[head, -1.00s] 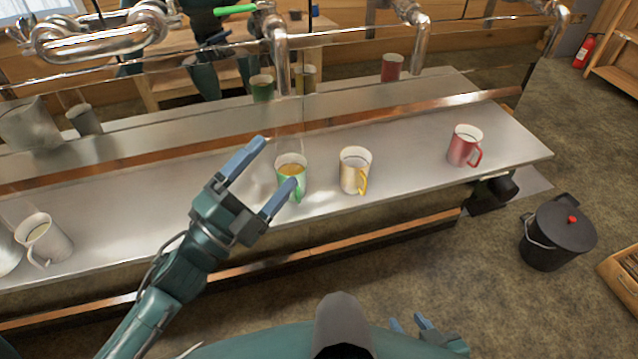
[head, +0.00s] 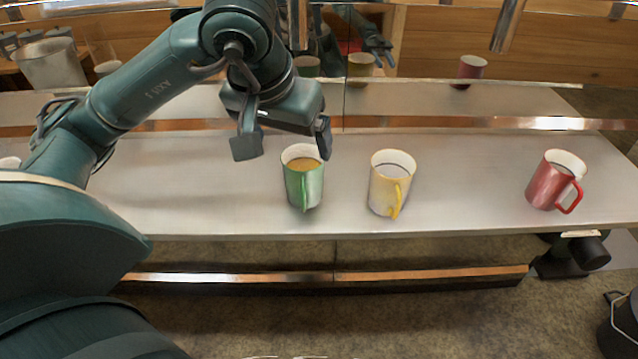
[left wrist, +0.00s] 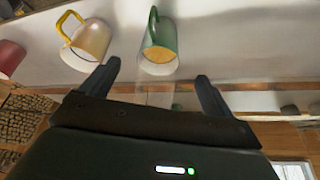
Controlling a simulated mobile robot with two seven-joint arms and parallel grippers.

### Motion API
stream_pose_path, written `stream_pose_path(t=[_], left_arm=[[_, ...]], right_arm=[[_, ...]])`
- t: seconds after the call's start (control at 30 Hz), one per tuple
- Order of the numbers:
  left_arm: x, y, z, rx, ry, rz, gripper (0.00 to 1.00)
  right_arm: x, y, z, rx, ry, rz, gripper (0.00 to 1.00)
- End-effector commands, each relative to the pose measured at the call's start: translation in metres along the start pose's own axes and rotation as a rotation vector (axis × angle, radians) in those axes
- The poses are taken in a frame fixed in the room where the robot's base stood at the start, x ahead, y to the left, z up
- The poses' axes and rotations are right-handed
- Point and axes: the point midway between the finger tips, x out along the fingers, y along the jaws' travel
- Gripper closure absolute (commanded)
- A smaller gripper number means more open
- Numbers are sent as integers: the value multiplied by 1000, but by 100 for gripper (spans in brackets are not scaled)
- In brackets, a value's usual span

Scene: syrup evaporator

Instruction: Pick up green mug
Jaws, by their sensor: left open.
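The green mug (head: 304,180) stands upright on the metal shelf, with amber liquid inside and its handle toward me. My left gripper (head: 284,146) is open and empty, its fingers pointing down just above and behind the mug's rim. In the left wrist view the green mug (left wrist: 160,42) shows beyond and between the two spread fingertips of the left gripper (left wrist: 158,76), apart from them. My right gripper is not seen directly.
A cream mug with a yellow handle (head: 391,184) stands close to the right of the green mug. A red mug (head: 555,181) is farther right. The metal shelf (head: 200,190) is clear to the left. A reflective panel rises behind the shelf.

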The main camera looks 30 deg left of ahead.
Motion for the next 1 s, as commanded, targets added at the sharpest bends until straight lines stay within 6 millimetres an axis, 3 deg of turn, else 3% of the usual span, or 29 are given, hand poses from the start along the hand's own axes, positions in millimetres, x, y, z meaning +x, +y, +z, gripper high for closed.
stream_pose_path(t=[0.1, 0.3, 0.53, 0.8, 1.0], left_arm=[[27, 0, 2, -2, -10, 1, 12], [59, 1, 2, -3, -8, 4, 12], [75, 2, 2, -2, -8, 6, 12], [114, 1, 2, -2, -8, 7, 12], [120, 1, 1, -1, -4, 7, 12]], right_arm=[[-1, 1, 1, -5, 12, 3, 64], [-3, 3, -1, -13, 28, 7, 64], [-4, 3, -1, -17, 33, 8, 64], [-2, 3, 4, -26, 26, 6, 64], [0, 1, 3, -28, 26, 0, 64]])
